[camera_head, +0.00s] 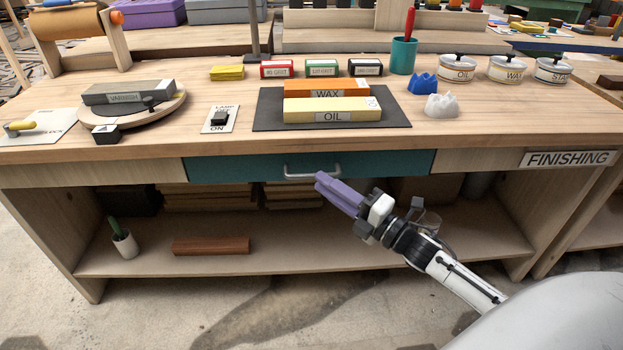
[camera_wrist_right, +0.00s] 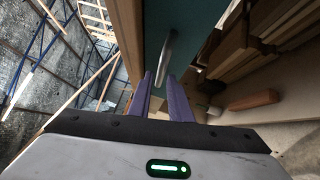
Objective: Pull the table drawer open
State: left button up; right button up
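The table drawer has a teal front (camera_head: 225,168) that sits flush in the workbench's front apron, so it looks closed. Its silver bar handle (camera_head: 312,171) sticks out at the middle of the front. My right gripper (camera_head: 322,182) has purple fingers and points up and left at the handle, just below its right part. In the right wrist view the gripper (camera_wrist_right: 165,85) has its fingers apart, with the handle (camera_wrist_right: 166,50) lined up between and just beyond the fingertips. I cannot tell whether they touch. My left gripper is not in view.
The workbench top (camera_head: 160,150) holds a dark mat (camera_head: 262,112) with WAX and OIL blocks, a turntable (camera_head: 165,112) and jars. Below, a shelf (camera_head: 330,230) carries a plant pot (camera_head: 124,243) and a brown block (camera_head: 211,246). The floor in front is clear.

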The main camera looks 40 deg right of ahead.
aim_at(311, 176)
jog(key=x, duration=0.5)
grip_shut()
